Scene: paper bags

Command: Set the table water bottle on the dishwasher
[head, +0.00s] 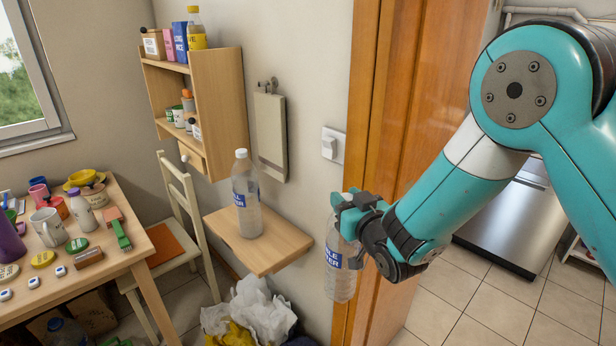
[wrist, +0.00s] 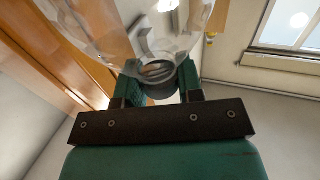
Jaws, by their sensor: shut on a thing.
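My gripper (head: 350,203) is shut on a clear water bottle (head: 341,268) with a blue label ending in "LE" and "TER". The bottle hangs roughly upright in front of the door frame, and its top is hidden by the gripper. In the wrist view the clear bottle (wrist: 140,22) shows between my green fingers (wrist: 160,85). A silver appliance that looks like the dishwasher (head: 508,228) stands on the floor through the doorway at right, partly hidden by my arm.
A similar bottle (head: 246,200) stands on a small wooden wall shelf (head: 275,250). A wooden door frame (head: 385,120) is beside the held bottle. A cluttered table (head: 150,255) and a chair (head: 175,215) are at left; white bags (head: 262,310) lie below the shelf. The tiled floor (head: 470,310) is clear.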

